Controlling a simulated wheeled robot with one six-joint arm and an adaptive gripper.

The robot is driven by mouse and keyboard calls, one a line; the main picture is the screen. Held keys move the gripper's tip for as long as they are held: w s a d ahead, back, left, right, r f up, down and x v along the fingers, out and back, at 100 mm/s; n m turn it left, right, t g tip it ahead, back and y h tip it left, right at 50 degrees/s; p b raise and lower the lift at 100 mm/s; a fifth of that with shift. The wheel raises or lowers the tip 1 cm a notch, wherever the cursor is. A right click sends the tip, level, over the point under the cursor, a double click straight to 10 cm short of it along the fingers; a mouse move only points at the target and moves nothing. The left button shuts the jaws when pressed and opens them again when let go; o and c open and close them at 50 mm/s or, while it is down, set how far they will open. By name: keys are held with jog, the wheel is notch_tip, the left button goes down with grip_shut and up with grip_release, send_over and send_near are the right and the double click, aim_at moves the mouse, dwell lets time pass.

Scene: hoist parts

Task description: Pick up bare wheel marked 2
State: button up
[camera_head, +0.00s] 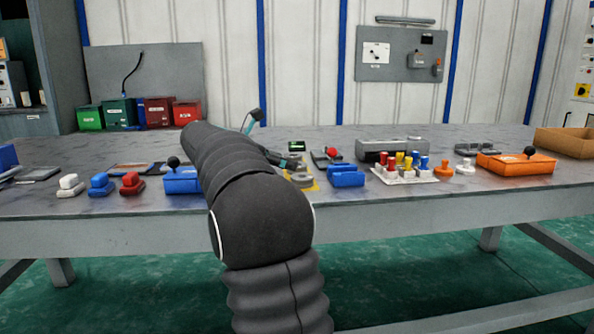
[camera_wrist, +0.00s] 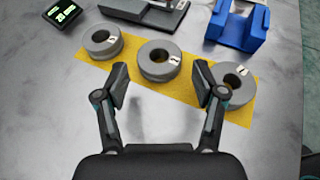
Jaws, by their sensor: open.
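Three grey ring-shaped wheels lie flat in a row on a yellow mat (camera_wrist: 205,97) in the wrist view. The left wheel (camera_wrist: 93,48), the middle wheel (camera_wrist: 151,71) and the right wheel (camera_wrist: 226,85) each carry a small white tag. The marks are tiny; the middle one seems to read 2, but I cannot be sure. My gripper (camera_wrist: 162,84) is open and empty, its fingertips at the near side of the middle wheel and spread wider than it. In the head view my arm partly hides the yellow mat (camera_head: 315,186) and the wheels.
A small display box (camera_wrist: 63,13), a grey device (camera_wrist: 145,10) and a blue holder (camera_wrist: 238,26) stand behind the mat. The grey table is bare in front of the mat. In the head view, a tray of coloured pegs (camera_head: 407,178) and an orange box (camera_head: 515,163) are farther right.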

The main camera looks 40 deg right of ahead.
jog(key=x, duration=0.4)
jog(key=shift+d+f, duration=0.1)
jog(key=c, duration=1.1)
jog(key=shift+c, duration=0.5)
jog(key=shift+r, duration=0.2)
